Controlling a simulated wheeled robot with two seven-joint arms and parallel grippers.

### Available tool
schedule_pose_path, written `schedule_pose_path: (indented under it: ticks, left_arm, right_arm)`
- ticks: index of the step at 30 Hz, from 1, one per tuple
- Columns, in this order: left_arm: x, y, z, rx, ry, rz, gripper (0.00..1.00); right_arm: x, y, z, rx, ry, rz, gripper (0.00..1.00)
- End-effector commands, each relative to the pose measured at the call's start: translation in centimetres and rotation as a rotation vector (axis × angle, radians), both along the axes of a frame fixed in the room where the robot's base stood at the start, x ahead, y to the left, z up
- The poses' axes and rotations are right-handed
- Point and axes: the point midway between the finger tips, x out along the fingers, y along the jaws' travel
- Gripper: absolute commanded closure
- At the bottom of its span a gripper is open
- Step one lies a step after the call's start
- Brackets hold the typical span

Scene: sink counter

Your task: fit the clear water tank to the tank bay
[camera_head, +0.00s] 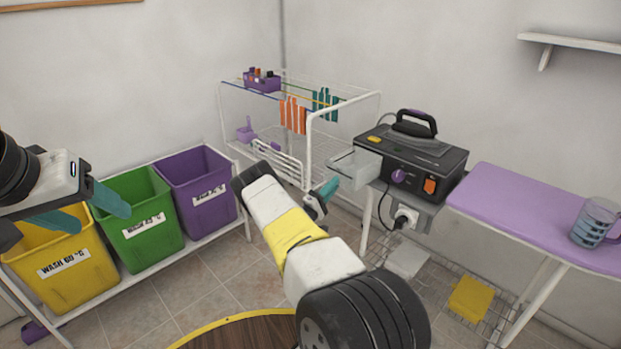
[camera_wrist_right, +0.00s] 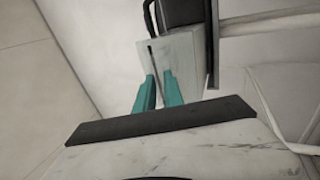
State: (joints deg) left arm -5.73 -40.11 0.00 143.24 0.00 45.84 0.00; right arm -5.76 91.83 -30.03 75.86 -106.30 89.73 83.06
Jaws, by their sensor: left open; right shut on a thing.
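The clear water tank (camera_head: 352,172) is a translucent box at the left end of the dark steam station (camera_head: 412,172). My right gripper (camera_head: 325,191) is shut on the tank, its teal fingers at the tank's near left side. In the right wrist view the tank (camera_wrist_right: 168,62) stands beyond the teal fingers (camera_wrist_right: 158,92), close to a dark body at the upper right. The tank bay is hidden behind the tank, and I cannot tell how far the tank is in it. My left gripper (camera_head: 84,212) is open and empty over the yellow bin.
Yellow (camera_head: 62,272), green (camera_head: 138,222) and purple (camera_head: 197,192) bins stand at left. A white drying rack (camera_head: 312,140) is behind the tank. A purple ironing board (camera_head: 530,215) with a measuring jug (camera_head: 594,224) is at right. A plug (camera_head: 404,219) and cable hang below the station.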

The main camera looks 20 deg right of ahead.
Motion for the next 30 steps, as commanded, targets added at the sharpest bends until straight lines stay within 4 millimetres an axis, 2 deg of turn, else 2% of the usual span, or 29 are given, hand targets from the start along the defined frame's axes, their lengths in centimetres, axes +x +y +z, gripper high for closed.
schedule_pose_path:
  ticks: [30]
  left_arm:
    - [0.0, 0.0, 0.0, 0.000, 0.000, 0.000, 0.39]
  right_arm:
    - [1.3, -3.2, 0.0, 0.000, 0.001, 0.000, 1.00]
